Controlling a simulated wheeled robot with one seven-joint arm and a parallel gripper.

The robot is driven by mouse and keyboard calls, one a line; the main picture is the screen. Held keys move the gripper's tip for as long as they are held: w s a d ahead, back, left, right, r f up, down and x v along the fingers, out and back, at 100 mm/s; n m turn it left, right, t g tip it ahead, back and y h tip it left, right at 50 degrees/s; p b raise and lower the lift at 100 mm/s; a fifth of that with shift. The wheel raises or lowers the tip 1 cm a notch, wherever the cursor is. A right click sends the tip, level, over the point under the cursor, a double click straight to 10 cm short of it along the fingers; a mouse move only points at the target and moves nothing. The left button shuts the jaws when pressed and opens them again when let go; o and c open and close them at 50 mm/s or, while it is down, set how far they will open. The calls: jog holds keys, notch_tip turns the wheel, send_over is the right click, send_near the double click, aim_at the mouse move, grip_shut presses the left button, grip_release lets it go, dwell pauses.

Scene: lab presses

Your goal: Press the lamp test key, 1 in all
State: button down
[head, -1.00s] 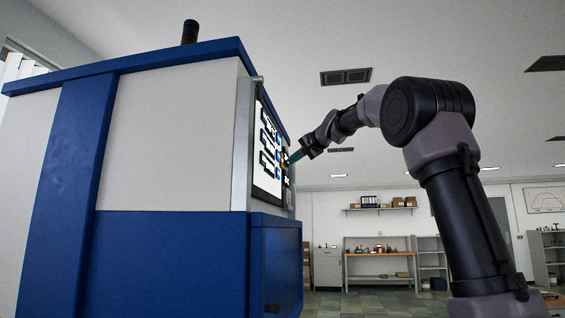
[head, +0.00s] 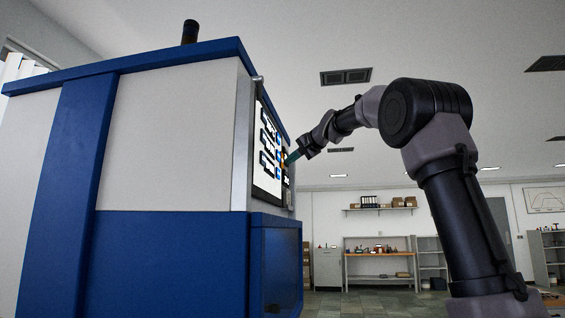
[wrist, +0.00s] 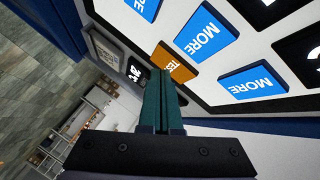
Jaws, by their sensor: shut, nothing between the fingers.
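The lamp test key is probably the orange key marked "TES…" (wrist: 174,66) in the wrist view; the rest of its label is hidden behind my fingers. My gripper (wrist: 163,80) is shut and empty, its green fingertips overlapping the lower left part of the orange key. I cannot tell whether they touch it. In the head view my gripper (head: 289,161) is at the right edge of the machine's panel (head: 266,150), which is seen at a steep angle.
Blue MORE keys (wrist: 202,35) lie right of the orange key in the wrist view, and a dark key (wrist: 134,72) lies to its left. The blue and white machine cabinet (head: 160,150) fills the head view's left. A workbench (head: 378,254) stands far behind.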

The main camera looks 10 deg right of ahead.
jog(key=shift+w+a, duration=0.1)
jog(key=shift+a, duration=0.35)
dwell(0.3)
jog(key=shift+d, duration=0.15)
jog(key=shift+s+d, duration=0.25)
jog(key=shift+d, duration=0.4)
jog(key=shift+s+d, duration=0.25)
jog(key=shift+d, duration=0.55)
jog(key=shift+s+d, duration=0.25)
jog(key=shift+d, duration=0.55)
jog(key=shift+s+d, duration=0.25)
jog(key=shift+d, duration=0.55)
jog(key=s+d+f+n+g+h, duration=0.1)
jog(key=s+d+f+g+h, duration=0.1)
jog(key=s+f, duration=1.6)
jog(key=s+d+f+g+h, duration=0.2)
jog(key=s+f+g+h, duration=0.1)
jog(key=s+f, duration=1.5)
jog(key=shift+s+f+n+g, duration=0.2)
jog(key=shift+s+n+g, duration=0.2)
jog(key=shift+s+g, duration=0.55)
jog(key=shift+s+d+t, duration=0.1)
jog(key=shift+s+t, duration=0.15)
